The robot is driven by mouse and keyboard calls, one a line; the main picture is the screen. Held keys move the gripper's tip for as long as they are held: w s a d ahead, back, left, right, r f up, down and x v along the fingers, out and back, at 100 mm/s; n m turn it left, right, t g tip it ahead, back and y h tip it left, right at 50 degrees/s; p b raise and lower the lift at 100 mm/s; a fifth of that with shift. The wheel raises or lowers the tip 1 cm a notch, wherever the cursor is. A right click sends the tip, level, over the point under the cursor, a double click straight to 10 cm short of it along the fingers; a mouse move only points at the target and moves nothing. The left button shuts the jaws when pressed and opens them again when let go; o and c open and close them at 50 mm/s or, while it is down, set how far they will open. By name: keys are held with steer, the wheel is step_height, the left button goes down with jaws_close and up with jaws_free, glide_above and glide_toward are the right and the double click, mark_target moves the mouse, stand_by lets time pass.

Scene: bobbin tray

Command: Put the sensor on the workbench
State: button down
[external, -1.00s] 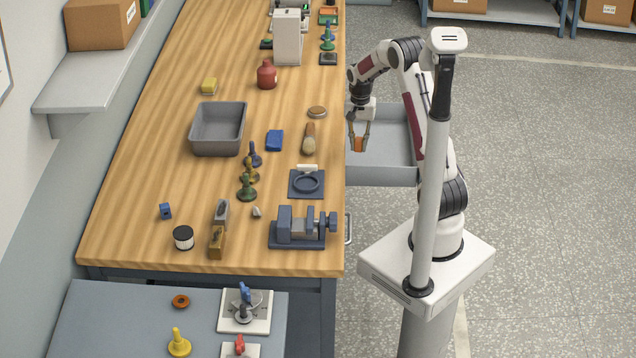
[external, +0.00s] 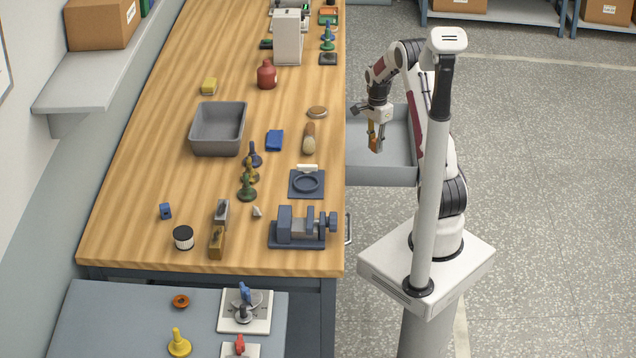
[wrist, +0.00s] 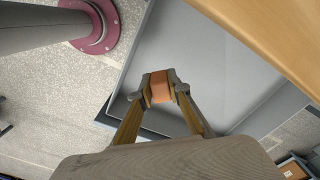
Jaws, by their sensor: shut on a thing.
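My gripper (external: 376,148) is shut on a small orange block-shaped thing (wrist: 160,87), which I take to be the sensor. It also shows as an orange patch between the fingertips in the external view (external: 374,142). The gripper holds it over the open grey drawer (external: 398,176) at the right side of the workbench (external: 150,190). In the wrist view the drawer's bare floor lies below the fingertips, and the wooden bench edge (wrist: 265,35) crosses the upper right.
Near the bench's right edge are a vise (external: 300,228), a dark blue ring fixture (external: 306,184), a brush (external: 309,140) and a round brown disc (external: 317,112). A grey bin (external: 218,128) stands further left. Bare wood shows between the red bottle (external: 266,75) and the disc.

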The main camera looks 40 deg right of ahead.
steer(key=shift+f, duration=0.1)
steer(key=shift+f, duration=2.4)
steer(key=shift+f, duration=2.3)
steer(key=shift+f, duration=0.2)
steer(key=c, duration=1.9)
jaws_free()
steer(key=shift+r, duration=0.1)
steer(key=shift+r, duration=3.85)
